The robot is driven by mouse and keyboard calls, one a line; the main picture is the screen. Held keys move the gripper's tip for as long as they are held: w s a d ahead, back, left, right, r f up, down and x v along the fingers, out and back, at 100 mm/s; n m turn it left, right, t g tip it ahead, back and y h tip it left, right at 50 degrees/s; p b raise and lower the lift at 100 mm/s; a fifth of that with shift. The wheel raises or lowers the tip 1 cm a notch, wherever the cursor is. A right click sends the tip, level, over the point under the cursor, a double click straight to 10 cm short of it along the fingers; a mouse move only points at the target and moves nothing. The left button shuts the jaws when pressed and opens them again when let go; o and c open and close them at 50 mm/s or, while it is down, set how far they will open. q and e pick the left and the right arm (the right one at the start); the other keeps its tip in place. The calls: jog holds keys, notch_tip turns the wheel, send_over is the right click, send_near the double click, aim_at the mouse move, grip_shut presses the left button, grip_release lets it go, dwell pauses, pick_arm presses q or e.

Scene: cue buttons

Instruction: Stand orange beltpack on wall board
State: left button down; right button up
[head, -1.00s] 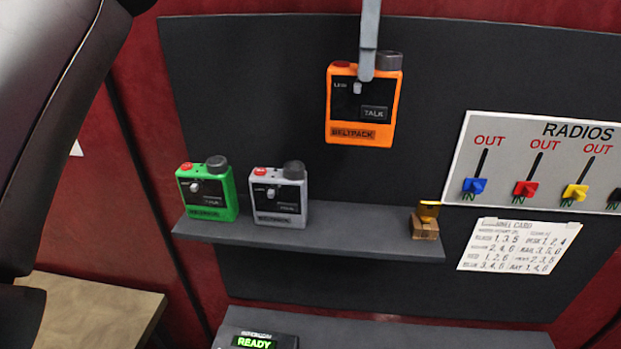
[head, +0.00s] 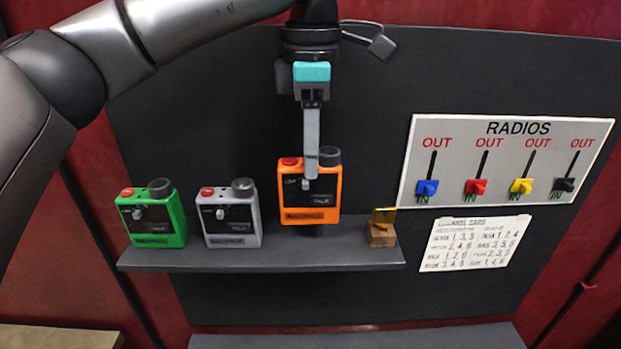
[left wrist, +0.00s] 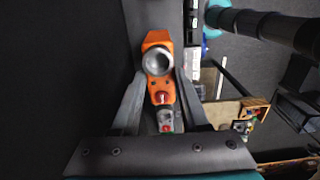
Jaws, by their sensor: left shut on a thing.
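The orange beltpack (head: 326,209) is upright, its TALK face toward me, over the right part of the shelf (head: 260,257) on the dark wall board (head: 365,110). A dark shadow shows under it, and its base looks at or just above the shelf; I cannot tell if it touches. My left gripper (head: 311,172) is shut on it from above, one finger across its front. In the left wrist view the orange beltpack (left wrist: 158,80) sits between both fingers, its grey knob toward the camera. My right gripper is not in view.
A green beltpack (head: 155,220) and a grey beltpack (head: 230,222) stand on the shelf to the left. A small wooden block with a gold piece (head: 382,233) sits at its right end. The RADIOS panel (head: 505,150) and a white card (head: 470,243) are further right.

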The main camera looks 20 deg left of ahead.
pick_arm(q)
notch_tip(320, 180, down, 5)
jog(key=shift+r+p, duration=0.2)
jog(key=shift+p, duration=0.15)
jog(key=shift+f, duration=0.1)
jog(key=shift+f, duration=0.1)
jog(key=shift+c, duration=2.1)
grip_release()
jog(key=shift+r, duration=0.25)
notch_tip(320, 180, up, 11)
jog(key=shift+f+b, duration=0.15)
jog(key=shift+b, duration=0.55)
jog(key=shift+r, duration=0.55)
